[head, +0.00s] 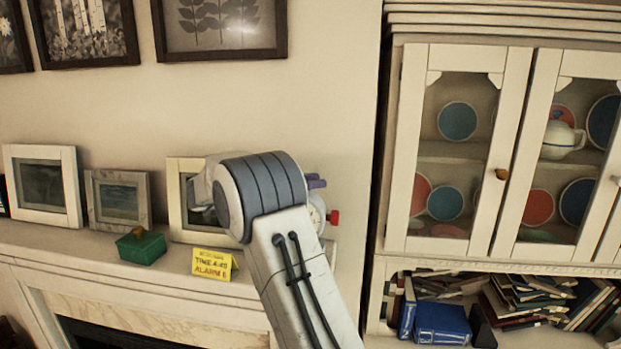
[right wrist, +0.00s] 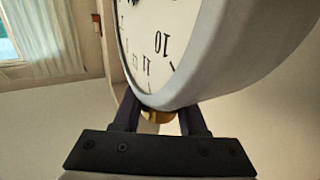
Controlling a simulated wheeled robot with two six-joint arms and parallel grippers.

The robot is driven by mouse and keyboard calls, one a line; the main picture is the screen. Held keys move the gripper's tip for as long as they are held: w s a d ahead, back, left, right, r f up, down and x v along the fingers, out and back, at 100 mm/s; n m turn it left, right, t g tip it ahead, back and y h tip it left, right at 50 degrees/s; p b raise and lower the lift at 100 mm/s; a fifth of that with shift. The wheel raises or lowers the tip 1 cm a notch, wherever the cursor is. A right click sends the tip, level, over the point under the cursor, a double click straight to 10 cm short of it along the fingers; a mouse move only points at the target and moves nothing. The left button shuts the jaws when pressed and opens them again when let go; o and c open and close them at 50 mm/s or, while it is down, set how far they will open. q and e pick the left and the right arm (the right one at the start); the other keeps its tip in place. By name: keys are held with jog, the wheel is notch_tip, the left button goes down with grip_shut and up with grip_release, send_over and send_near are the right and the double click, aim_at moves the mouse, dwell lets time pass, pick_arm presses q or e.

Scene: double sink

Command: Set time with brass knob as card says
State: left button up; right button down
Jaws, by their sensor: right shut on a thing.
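A clock (head: 317,214) with a white face and pale grey case stands on the mantel, mostly hidden behind my right arm. A red part (head: 333,217) sticks out at its right side. In the right wrist view the clock (right wrist: 240,60) fills the top, its numerals upside down. The brass knob (right wrist: 155,116) shows at the case's edge between the dark purple fingers of my right gripper (right wrist: 158,121), which is shut on it. The yellow card (head: 212,264) stands on the mantel; its upper line looks like TIME 4:45, its ALARM line is unclear. My left gripper is out of view.
A green box (head: 141,246) sits left of the card. Picture frames (head: 43,186) lean along the wall behind. A white cabinet (head: 396,150) with plates and a teapot stands at the right, above books (head: 440,322). The mantel front (head: 100,285) is clear.

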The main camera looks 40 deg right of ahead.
jog(key=shift+s+a+m+g+y, duration=0.1)
jog(key=shift+s+m+g+y, duration=0.15)
jog(key=shift+m+g+y, duration=0.7)
jog(key=shift+g, duration=0.55)
jog(key=shift+c, duration=2.3)
grip_release()
jog(key=shift+s+r, duration=0.1)
jog(key=shift+h, duration=0.25)
